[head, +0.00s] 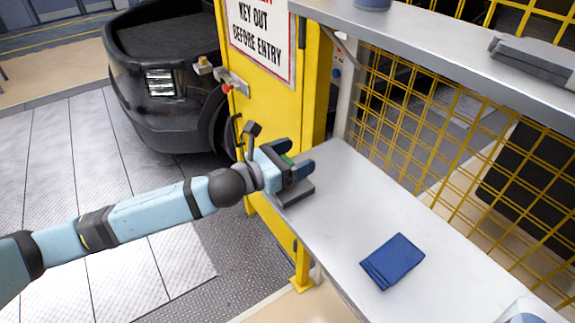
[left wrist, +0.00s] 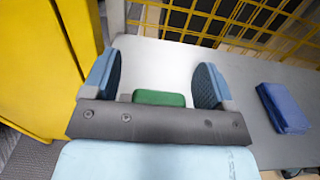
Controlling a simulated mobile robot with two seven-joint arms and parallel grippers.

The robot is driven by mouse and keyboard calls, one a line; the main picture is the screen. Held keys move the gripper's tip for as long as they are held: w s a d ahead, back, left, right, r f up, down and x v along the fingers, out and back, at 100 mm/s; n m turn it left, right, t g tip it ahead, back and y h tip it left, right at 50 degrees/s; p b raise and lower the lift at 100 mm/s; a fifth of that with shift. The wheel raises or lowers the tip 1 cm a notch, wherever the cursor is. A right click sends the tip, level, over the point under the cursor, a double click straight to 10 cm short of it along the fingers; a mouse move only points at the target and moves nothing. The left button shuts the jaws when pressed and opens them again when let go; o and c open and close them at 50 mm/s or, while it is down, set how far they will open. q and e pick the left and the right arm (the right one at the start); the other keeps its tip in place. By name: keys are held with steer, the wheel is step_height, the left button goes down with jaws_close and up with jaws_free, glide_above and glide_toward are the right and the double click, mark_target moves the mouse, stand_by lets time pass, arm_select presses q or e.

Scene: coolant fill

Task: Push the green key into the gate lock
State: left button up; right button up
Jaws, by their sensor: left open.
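My left gripper (head: 300,168) is open just above the near left end of the grey shelf. A green block, which looks like the green key (left wrist: 160,98), lies between its spread fingers in the left wrist view; a sliver of green (head: 287,159) shows in the head view. I see gaps between it and the fingers. A dark grey piece (head: 297,193) sits on the shelf under the gripper. What looks like the gate lock (head: 232,82), a grey fitting with a red part, is on the yellow gate panel, left of and beyond the gripper. My right gripper is not in view.
A folded blue cloth (head: 392,261) lies on the lower shelf (head: 360,200), right of the gripper. An upper shelf (head: 430,45) overhangs at the right. Yellow mesh (head: 420,125) stands behind. A yellow panel (head: 265,110) with a sign and a dark vehicle (head: 160,80) are left.

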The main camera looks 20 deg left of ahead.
arm_select(q)
steer(key=shift+c, duration=0.4)
steer(key=c, duration=0.9)
steer(key=shift+c, duration=0.2)
